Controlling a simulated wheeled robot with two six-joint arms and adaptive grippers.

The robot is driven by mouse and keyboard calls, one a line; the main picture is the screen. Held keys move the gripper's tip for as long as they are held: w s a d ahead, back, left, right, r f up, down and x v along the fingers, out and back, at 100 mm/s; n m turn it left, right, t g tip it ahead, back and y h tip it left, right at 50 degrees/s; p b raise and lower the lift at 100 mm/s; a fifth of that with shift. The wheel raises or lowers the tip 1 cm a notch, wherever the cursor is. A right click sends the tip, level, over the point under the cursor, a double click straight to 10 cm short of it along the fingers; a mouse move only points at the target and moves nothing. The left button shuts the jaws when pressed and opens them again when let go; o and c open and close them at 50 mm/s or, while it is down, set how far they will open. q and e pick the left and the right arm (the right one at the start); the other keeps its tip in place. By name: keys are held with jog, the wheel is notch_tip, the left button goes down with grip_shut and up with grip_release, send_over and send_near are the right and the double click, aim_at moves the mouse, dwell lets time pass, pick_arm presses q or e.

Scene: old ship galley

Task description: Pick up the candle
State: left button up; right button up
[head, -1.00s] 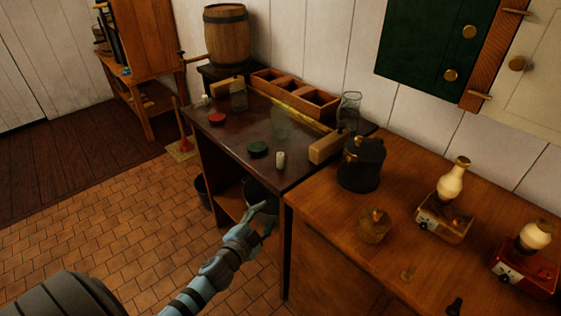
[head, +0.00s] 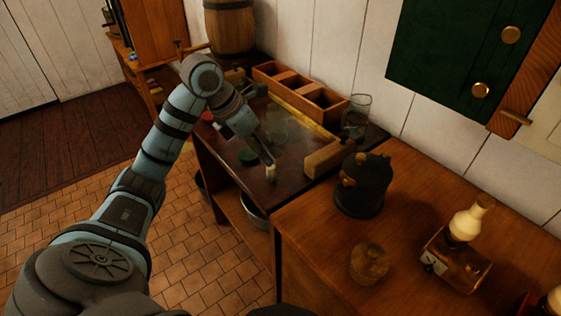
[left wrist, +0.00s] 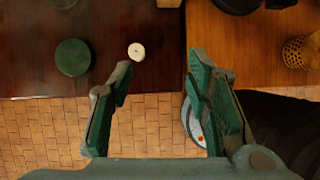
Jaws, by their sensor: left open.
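The candle (head: 270,173) is a short cream cylinder standing upright on the dark table (head: 293,165) near its front edge. In the left wrist view the candle (left wrist: 136,51) shows from above as a pale disc with a dark dot, just beyond the left fingertip. My left gripper (head: 264,151) is above the candle, pointing down, and partly covers it in the head view. In the left wrist view my left gripper (left wrist: 160,70) is open, with nothing between its fingers. My right gripper is not in view.
A dark green lid (left wrist: 73,57) lies left of the candle. A wooden block (head: 324,158), glass jar (head: 356,115) and divided wooden box (head: 300,92) stand behind. A dark kettle (head: 362,185) and lamp (head: 462,235) occupy the brown counter (head: 315,225) at right.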

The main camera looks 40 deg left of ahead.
aim_at(271, 169)
pick_arm(q)
jog(key=shift+n+y, duration=0.3)
jog(key=shift+y, duration=0.4)
jog(key=f, duration=0.2)
jog(key=w+a+f, duration=0.1)
jog(key=f, duration=0.1)
jog(key=a+f+b, duration=0.1)
jog(key=f, duration=0.1)
jog(key=shift+w+f, duration=0.15)
jog(key=shift+f, duration=0.2)
jog(key=shift+g, duration=0.3)
jog(key=x, duration=0.3)
jog(key=w+x, duration=0.1)
jog(key=x, duration=0.2)
jog(key=shift+w, duration=0.25)
jog(key=shift+s, duration=0.1)
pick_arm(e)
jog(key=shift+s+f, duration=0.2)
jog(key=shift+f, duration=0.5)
pick_arm(q)
jog(key=c, duration=1)
